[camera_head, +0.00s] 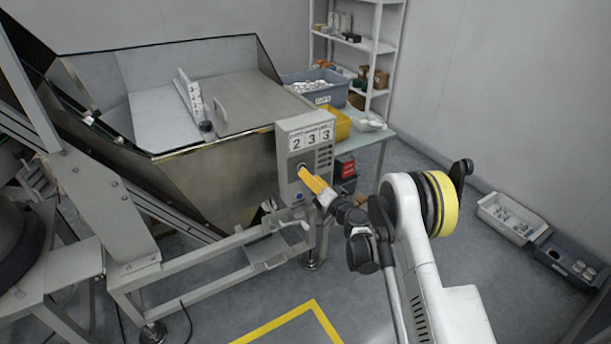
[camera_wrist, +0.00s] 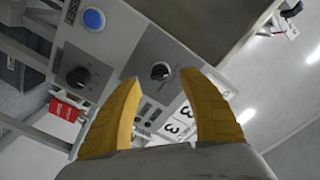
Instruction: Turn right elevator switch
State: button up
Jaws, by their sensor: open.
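The grey control box (camera_head: 288,150) stands at the front right corner of the metal hopper and carries the digits 2 3 3. In the wrist view, a round switch (camera_wrist: 160,70) on a grey plate shows between and beyond my fingertips. A second dark switch (camera_wrist: 78,76) sits on a darker plate to its left, on the side of the red bin. My gripper (camera_head: 303,174) has yellow fingers and points at the box face. In the wrist view my gripper (camera_wrist: 161,77) is open, with nothing held. I cannot tell whether the fingertips touch the panel.
A blue button (camera_wrist: 93,19) is on the same panel; it also shows in the head view (camera_head: 299,196). A red bin (camera_head: 347,169) stands right of the box. A table (camera_head: 372,138) with bins stands behind. Low crates (camera_head: 510,218) lie along the right wall.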

jog(key=b+x, duration=0.1)
jog(key=x, duration=0.2)
jog(key=shift+w+a, duration=0.2)
jog(key=shift+w, duration=0.1)
grip_shut()
